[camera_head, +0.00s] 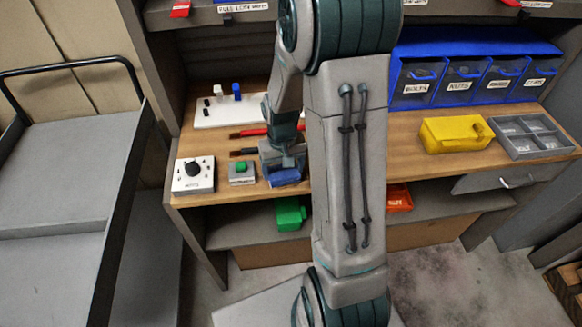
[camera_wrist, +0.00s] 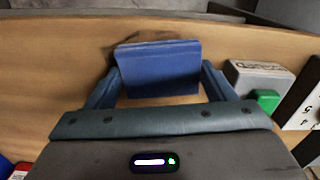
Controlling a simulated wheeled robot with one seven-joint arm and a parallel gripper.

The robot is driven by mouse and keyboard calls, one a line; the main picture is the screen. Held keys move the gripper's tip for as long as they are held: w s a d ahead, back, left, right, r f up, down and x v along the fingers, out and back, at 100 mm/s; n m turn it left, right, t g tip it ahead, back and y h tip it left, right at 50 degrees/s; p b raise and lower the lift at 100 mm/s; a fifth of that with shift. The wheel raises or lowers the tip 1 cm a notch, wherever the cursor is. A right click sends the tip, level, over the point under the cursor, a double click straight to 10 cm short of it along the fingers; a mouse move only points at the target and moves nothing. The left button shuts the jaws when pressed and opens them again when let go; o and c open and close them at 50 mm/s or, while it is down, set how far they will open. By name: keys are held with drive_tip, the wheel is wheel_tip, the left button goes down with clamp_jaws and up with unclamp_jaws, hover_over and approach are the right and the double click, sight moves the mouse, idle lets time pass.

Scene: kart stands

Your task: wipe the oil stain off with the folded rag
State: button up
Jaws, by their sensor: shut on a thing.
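The folded rag (camera_wrist: 158,72) is a blue block of cloth on the wooden worktop. My gripper (camera_wrist: 160,82) is shut on it, one finger at each side. The rag also shows in the head view (camera_head: 286,178) below my gripper (camera_head: 283,168), near the worktop's front edge. A dark oil stain (camera_wrist: 120,45) shows in the wrist view at the rag's upper left edge. The rag covers part of it, so its full size is hidden. I cannot tell how firmly the rag touches the wood. In the head view I cannot make out the stain.
A small box with a green button (camera_head: 241,172) stands close left of the rag, with a white dial box (camera_head: 194,174) beyond it. Red-handled tools (camera_head: 252,132) and a white board (camera_head: 220,108) lie behind. A yellow case (camera_head: 456,133) and a grey tray (camera_head: 533,137) stand right.

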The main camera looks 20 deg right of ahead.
sight(297, 170)
drive_tip(key=shift+w+a+r, duration=0.1)
drive_tip(key=shift+w+a, duration=0.15)
drive_tip(key=shift+a, duration=0.55)
drive_tip(key=shift+w+a, duration=0.2)
drive_tip(key=shift+a, duration=0.7)
drive_tip(key=shift+b, duration=0.45)
drive_tip(key=shift+s+d, duration=0.25)
drive_tip(key=shift+d, duration=1.05)
drive_tip(key=shift+s+d+f, duration=0.1)
drive_tip(key=shift+s+d, duration=0.15)
drive_tip(key=shift+d, duration=0.45)
drive_tip(key=shift+s+d+f, duration=0.1)
drive_tip(key=shift+s+d, duration=0.2)
drive_tip(key=shift+d, duration=0.45)
drive_tip(key=shift+s+d+f, duration=0.1)
drive_tip(key=shift+s+d, duration=0.15)
drive_tip(key=shift+d, duration=0.45)
drive_tip(key=shift+s+d+r, duration=0.1)
drive_tip(key=shift+s+d, duration=0.15)
drive_tip(key=shift+d, duration=0.55)
drive_tip(key=shift+s+d, duration=0.2)
drive_tip(key=shift+d, duration=0.55)
